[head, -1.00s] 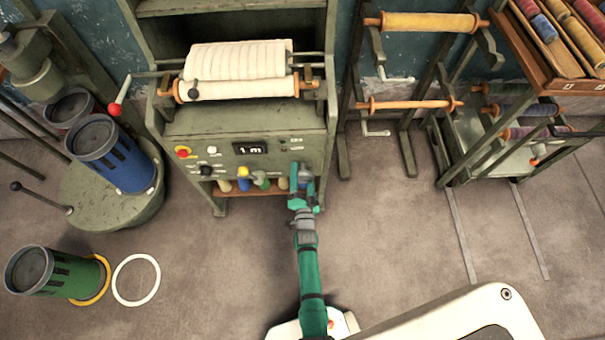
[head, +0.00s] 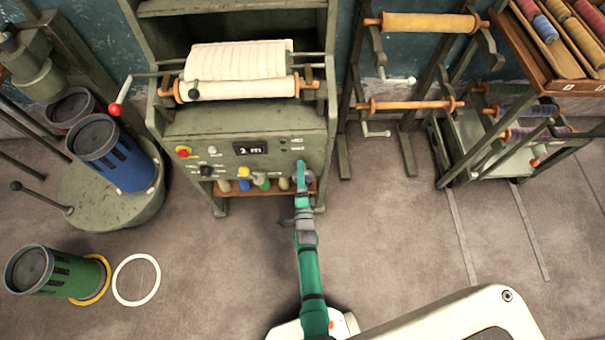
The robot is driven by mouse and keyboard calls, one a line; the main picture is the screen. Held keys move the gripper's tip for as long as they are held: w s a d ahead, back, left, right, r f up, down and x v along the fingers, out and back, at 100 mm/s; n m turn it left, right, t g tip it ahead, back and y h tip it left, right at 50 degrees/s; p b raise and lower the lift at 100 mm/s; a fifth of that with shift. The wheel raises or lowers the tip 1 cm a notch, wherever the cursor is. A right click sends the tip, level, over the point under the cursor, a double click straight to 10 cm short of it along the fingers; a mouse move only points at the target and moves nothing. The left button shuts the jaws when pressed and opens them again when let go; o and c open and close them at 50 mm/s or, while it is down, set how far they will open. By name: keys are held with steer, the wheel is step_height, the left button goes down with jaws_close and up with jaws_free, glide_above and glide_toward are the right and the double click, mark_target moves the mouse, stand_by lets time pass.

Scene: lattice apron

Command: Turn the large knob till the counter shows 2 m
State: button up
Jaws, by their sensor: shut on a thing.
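The grey-green machine (head: 240,120) stands ahead of me, with a sloping control panel on its front. The counter (head: 250,147) on the panel is a small dark display with light characters. It seems to read 2 m, though the digit is small and blurred. My gripper (head: 300,170) reaches the lower right of the panel and is shut on the large knob there. The gripper's teal body hides the knob and the fingertips.
The panel also has a red button (head: 183,152) and a small black knob (head: 206,171). Several coloured handles or bobbins sit on the ledge below. A cloth roll (head: 238,88) lies above.

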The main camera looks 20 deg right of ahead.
steer(key=shift+a, duration=0.1)
steer(key=o, duration=1.1)
steer(key=shift+c, duration=0.2)
steer(key=shift+s, duration=0.1)
steer(key=shift+s, duration=0.2)
steer(key=v, duration=1)
steer(key=shift+s, duration=0.2)
